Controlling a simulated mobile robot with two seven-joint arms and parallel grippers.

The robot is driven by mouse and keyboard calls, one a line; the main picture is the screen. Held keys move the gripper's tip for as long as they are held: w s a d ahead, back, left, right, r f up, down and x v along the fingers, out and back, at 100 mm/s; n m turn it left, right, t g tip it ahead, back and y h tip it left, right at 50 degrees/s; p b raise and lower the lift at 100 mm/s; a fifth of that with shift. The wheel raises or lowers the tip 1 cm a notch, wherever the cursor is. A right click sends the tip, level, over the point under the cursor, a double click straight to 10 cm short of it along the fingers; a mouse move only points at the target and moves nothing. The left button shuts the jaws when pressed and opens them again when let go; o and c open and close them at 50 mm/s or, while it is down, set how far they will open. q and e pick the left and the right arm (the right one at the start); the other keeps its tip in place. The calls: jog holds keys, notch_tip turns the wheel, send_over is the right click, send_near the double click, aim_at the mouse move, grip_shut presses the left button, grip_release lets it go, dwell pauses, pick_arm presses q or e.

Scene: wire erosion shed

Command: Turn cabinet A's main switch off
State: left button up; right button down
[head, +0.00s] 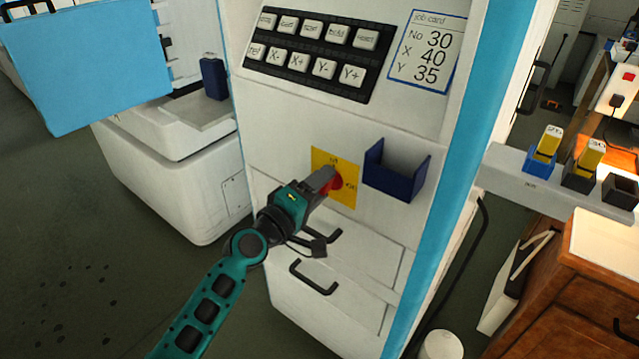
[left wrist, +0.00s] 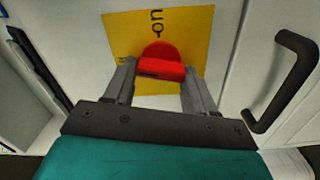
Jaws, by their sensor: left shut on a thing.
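The main switch is a red rotary handle (head: 336,184) on a yellow square plate (head: 347,194) on the front of the white cabinet (head: 290,150). My left gripper (head: 325,181) reaches it from the lower left and is shut on the handle. In the left wrist view the red handle (left wrist: 160,68) sits between the two grey fingers, in front of the yellow plate (left wrist: 195,35). Black lettering shows at the plate's top and left in that view; the gripper hides its lower part. I cannot tell which position the handle points to. My right gripper is not in view.
A dark blue open holder (head: 396,172) is fixed just right of the plate. A key panel (head: 312,45) and job card (head: 428,50) are above. Black drawer handles (head: 313,278) stick out below. A wooden cabinet (head: 580,290) stands at right.

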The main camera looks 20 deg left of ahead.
pick_arm(q)
jog(key=shift+n, duration=1.4)
jog(key=o, duration=1)
jog(key=shift+o, duration=0.2)
jog(key=b+v, duration=0.1)
jog(key=v, duration=1.2)
